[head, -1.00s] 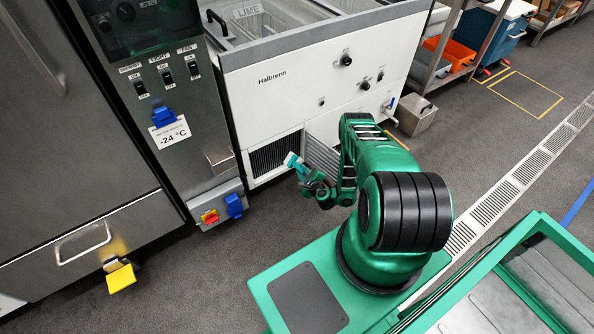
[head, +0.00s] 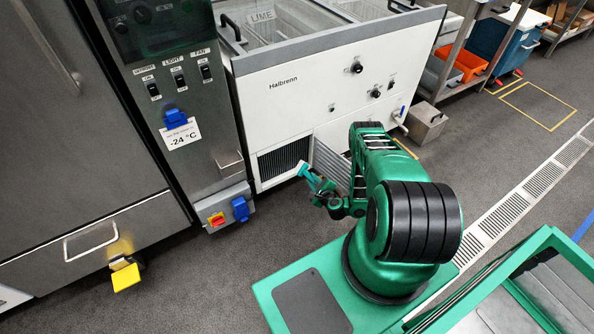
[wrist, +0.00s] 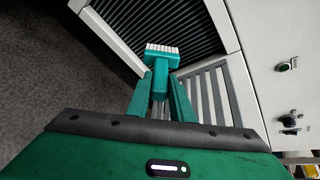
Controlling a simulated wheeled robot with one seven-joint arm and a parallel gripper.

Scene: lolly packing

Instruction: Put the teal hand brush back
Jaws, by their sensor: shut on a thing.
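The teal hand brush (wrist: 161,62) is held between the fingers of my gripper (wrist: 160,98) in the wrist view. Its white bristles face away from my gripper, toward the black grille of the Halbrenn machine. In the head view the brush (head: 309,176) shows small at the end of my gripper (head: 324,190), low in front of the machine's grille. The handle is partly hidden between the fingers. I cannot tell how far the brush is from the machine.
The white Halbrenn machine (head: 300,100) has a dark grille (head: 283,158) and an open slatted panel (head: 330,165) beside it. A steel cabinet (head: 75,150) with a yellow pedal (head: 126,277) stands left. A metal box (head: 426,124) sits on the floor right. Grey floor lies between.

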